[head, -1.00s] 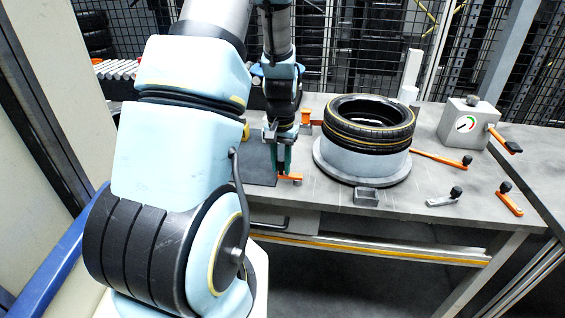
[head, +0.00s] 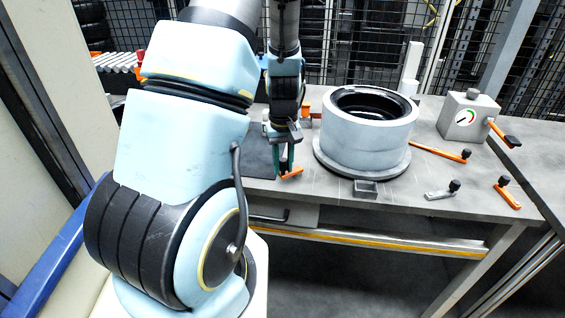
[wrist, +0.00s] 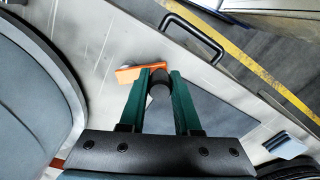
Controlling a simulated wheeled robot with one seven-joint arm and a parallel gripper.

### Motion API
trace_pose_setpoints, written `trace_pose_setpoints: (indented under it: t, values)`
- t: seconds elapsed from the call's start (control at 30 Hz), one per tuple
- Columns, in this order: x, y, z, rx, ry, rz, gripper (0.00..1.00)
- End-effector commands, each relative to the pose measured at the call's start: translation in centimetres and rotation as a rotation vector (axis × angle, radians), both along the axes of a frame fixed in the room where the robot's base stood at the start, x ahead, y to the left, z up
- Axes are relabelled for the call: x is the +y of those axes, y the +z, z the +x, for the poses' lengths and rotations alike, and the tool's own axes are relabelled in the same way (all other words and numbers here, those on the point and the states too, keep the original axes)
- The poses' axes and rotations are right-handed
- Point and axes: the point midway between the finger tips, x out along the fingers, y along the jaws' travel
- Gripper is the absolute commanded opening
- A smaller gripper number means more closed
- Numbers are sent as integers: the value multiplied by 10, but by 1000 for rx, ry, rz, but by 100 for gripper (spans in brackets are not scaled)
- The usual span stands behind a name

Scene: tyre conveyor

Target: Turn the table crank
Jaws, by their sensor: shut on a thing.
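The table crank is an orange arm (head: 291,173) with a dark knob, low on the near side of the grey table (head: 330,205). In the wrist view the orange arm (wrist: 128,74) points left from the fingertips. Its black knob (wrist: 160,86) sits between the two green fingers. My gripper (head: 284,166) points down and is shut on this knob, also in the wrist view (wrist: 160,76). In the head view the fingers hide the knob. A grey cylinder (head: 365,147) stands on a round base right of the gripper, with a dark ring inside its top.
A grey box with a dial (head: 463,118) and an orange-handled lever stands at the right. Several other handles lie on the right of the table, among them an orange one (head: 508,194). A drawer handle (wrist: 193,36) is on the front edge.

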Motion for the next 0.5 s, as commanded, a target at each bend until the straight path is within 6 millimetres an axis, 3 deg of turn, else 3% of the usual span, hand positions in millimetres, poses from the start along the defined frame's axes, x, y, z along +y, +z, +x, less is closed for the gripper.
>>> trace_pose_setpoints:
  t: [0.47,0.5]
  values:
    - [0,0,1,-3,13,1,0]
    - [0,0,1,-3,12,1,35]
